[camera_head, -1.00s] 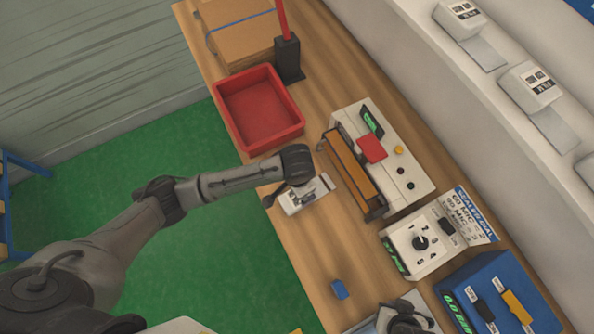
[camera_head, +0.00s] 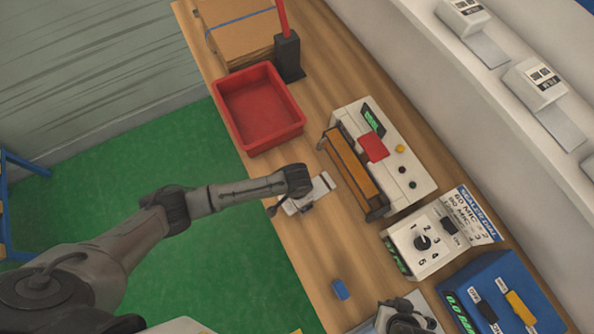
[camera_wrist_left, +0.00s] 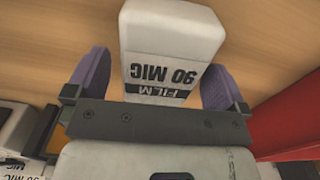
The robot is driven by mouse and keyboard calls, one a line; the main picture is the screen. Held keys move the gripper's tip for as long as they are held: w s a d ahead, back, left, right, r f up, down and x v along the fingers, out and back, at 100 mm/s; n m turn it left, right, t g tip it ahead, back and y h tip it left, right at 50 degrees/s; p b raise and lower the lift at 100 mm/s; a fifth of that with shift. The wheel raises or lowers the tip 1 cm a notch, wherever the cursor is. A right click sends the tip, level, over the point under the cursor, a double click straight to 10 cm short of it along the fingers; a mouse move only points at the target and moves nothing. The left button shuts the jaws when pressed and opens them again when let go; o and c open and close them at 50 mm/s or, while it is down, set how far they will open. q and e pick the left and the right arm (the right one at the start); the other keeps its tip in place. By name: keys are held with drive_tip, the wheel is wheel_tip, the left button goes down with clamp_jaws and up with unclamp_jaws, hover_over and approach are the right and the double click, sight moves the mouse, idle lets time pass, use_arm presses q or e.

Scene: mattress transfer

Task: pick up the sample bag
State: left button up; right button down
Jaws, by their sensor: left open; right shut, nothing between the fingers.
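The sample bag (camera_wrist_left: 168,38) is a white, block-like pack marked "FILM 90 MIC" in the left wrist view. It lies on the wooden top between the purple fingers of my left gripper (camera_wrist_left: 156,70). My right gripper (camera_head: 404,322) is shut and empty at the bottom edge, partly cut off.
A red tray (camera_head: 226,115) stands behind the left gripper. A white sealer (camera_head: 405,165) with a brown front bar stands close to its right. A white dial box (camera_head: 405,238), a blue box (camera_head: 480,270) and a small blue block (camera_head: 340,290) are nearer the front.

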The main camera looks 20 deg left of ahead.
use_arm(q)
drive_tip(key=shift+f, duration=0.5)
drive_tip(key=shift+c, duration=0.3)
drive_tip(key=c, duration=0.9)
